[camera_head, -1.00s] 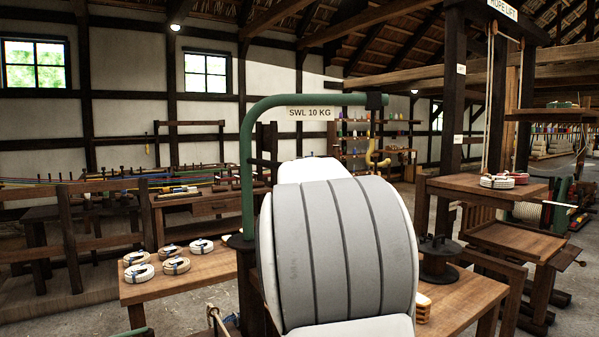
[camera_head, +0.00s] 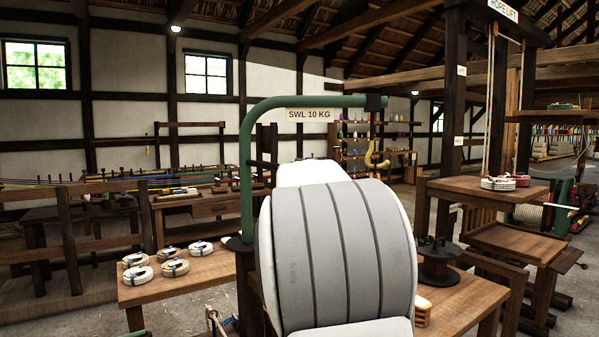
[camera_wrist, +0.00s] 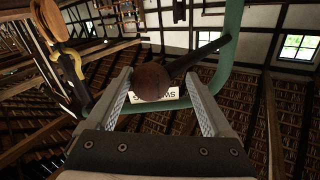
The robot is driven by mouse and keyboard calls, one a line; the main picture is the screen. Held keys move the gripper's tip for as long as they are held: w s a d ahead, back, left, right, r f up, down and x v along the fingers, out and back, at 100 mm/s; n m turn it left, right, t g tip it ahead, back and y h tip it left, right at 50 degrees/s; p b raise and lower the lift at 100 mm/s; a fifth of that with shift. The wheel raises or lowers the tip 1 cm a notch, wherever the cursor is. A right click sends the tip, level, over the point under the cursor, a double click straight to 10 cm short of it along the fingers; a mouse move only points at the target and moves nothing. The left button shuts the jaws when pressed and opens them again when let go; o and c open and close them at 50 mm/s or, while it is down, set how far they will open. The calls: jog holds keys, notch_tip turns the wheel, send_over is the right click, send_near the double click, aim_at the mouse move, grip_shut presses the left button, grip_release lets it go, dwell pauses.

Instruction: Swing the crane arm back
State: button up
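The green crane (camera_head: 247,170) stands on a dark post by the bench, its arm (camera_head: 315,101) reaching right with an "SWL 10 KG" sign (camera_head: 309,115) under it. A yellow hook (camera_head: 376,156) hangs below its right end and also shows in the wrist view (camera_wrist: 72,65). In the wrist view, a round dark knob (camera_wrist: 151,82) on a dark bar (camera_wrist: 200,54) shows between the fingers of my gripper (camera_wrist: 158,74). The fingers are apart, with a visible gap at the right of the knob; its depth between them is unclear. My own arm hides my gripper in the head view.
A wooden bench (camera_head: 180,281) with several rope coils (camera_head: 174,267) is at left, and a dark spool (camera_head: 436,259) stands at right. The rope lift frame (camera_head: 450,100) and its platform (camera_head: 465,188) stand farther right. Open floor lies at lower left.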

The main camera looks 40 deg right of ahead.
jog(key=shift+s, duration=0.1)
jog(key=p+v, duration=0.4)
jog(key=v, duration=1.3)
jog(key=shift+s, duration=0.1)
